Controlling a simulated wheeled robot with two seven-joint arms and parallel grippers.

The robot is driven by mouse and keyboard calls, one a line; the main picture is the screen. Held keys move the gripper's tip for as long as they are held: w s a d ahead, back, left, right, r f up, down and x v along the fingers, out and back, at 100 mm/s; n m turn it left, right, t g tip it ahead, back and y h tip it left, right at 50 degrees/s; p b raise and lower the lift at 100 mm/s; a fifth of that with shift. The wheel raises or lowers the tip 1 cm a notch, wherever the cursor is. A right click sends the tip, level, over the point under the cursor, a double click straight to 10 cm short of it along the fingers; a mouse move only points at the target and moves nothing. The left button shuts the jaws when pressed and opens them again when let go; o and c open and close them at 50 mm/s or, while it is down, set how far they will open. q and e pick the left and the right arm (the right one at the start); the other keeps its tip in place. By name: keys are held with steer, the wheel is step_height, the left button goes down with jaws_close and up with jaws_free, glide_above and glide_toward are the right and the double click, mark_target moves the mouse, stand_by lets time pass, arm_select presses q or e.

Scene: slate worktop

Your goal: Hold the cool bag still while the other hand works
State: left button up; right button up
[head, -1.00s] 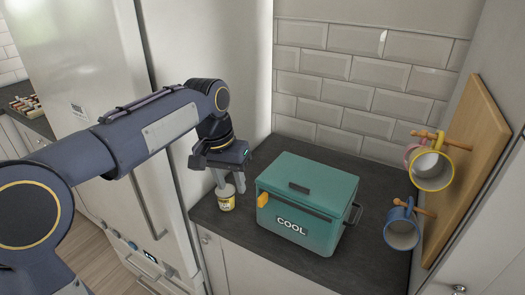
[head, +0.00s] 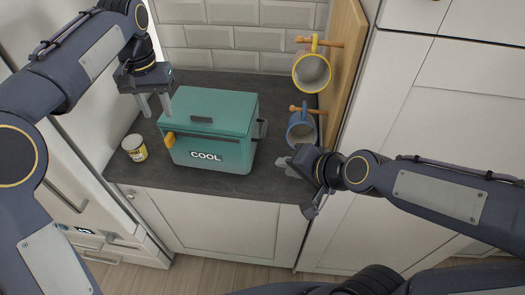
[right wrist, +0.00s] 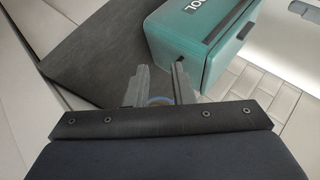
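The teal cool bag (head: 238,118), box-shaped with a closed lid and "COOL" on its front, stands on the slate worktop (head: 272,182). It has a dark lid handle, a dark side handle (head: 262,130) and an orange tab (head: 169,140). My left gripper (head: 156,107) is open and empty beside the bag's upper left corner, pointing down; I cannot tell if it touches. My right gripper (head: 297,188) is open and empty to the right of the bag, near the worktop's front edge. In the right wrist view, its fingers (right wrist: 160,88) are apart and the bag (right wrist: 198,52) lies beyond them.
A small tub with a yellow label (head: 135,148) stands on the worktop left of the bag. A yellow-rimmed mug (head: 311,72) and a blue mug (head: 302,132) hang on pegs from a wooden board (head: 342,55) at the right. Tiled wall stands behind.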

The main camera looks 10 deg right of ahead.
mark_target(262, 142)
steer(key=w+a+f+m+t+h, duration=0.1)
steer(key=w+f+m+t+h, duration=0.1)
steer(key=w+m+t, duration=0.1)
steer(key=w+a+f+m+t+h, duration=0.1)
steer(key=w+f+m+t+h, duration=0.1)
steer(key=w+m+h, duration=0.1)
steer(key=w+a+f+m+t+h, duration=0.1)
steer(key=w+f+m+t+h, duration=0.1)
steer(key=w+m+t, duration=0.1)
steer(key=shift+w+a+f+m+t+h, duration=0.2)
steer(key=shift+w+m+t+h, duration=0.15)
steer(key=shift+w, duration=0.35)
steer(key=shift+w+d+f, duration=0.1)
steer(key=shift+w+d, duration=0.1)
steer(key=shift+w, duration=1.05)
steer(key=shift+w+d, duration=0.25)
steer(key=shift+w, duration=1.05)
steer(key=shift+w+d+f, duration=0.1)
steer(key=shift+w+d, duration=0.1)
steer(key=shift+w, duration=1.05)
